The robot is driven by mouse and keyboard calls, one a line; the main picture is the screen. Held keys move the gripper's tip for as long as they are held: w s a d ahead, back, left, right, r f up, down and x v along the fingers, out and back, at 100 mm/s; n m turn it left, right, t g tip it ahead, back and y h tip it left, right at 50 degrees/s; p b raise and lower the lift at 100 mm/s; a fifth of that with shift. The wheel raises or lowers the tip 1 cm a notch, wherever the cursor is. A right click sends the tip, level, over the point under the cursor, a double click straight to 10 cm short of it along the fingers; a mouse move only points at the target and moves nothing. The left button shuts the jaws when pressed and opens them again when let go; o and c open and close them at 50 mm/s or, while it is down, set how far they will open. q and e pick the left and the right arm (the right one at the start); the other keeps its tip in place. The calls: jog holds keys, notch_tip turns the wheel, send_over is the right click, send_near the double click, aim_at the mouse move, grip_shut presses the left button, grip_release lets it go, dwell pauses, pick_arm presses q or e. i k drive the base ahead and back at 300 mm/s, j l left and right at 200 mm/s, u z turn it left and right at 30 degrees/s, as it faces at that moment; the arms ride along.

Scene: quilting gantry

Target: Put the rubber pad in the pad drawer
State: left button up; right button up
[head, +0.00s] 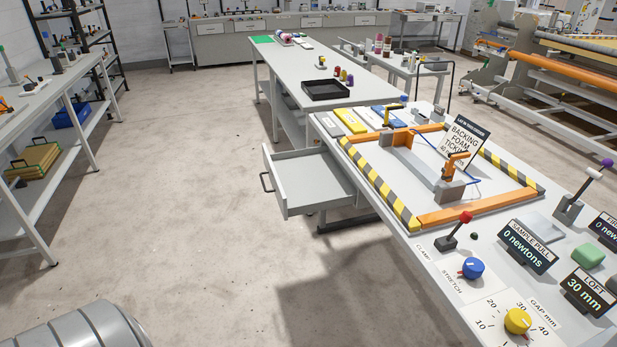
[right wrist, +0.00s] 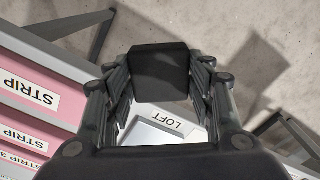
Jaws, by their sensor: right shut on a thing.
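A black, square-faced pad (right wrist: 160,75), which looks like the rubber pad, is between the fingers of my right gripper (right wrist: 161,92) in the right wrist view. The gripper is shut on it. A grey drawer (head: 288,200) stands pulled open at the left side of the gantry bench in the head view. Its visible inside looks empty, and I see no label on it. Neither gripper shows in the head view, so the pad's place relative to this drawer cannot be told. My left gripper is not in view.
Pink-fronted units labelled STRIP (right wrist: 40,98) and a white surface labelled LOFT (right wrist: 172,124) show in the right wrist view. The bench holds an orange and striped frame (head: 478,215), levers and knobs. Floor (head: 190,180) left of the open drawer is clear.

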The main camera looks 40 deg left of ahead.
aim_at(320, 181)
jog(key=i+j+u, duration=0.2)
jog(key=i+j, duration=0.45)
jog(key=j, duration=0.45)
jog(key=i+j+u, duration=0.2)
jog(key=i+j, duration=0.55)
jog(key=j, duration=0.3)
jog(key=i+j+u, duration=0.2)
jog(key=i+j, duration=0.6)
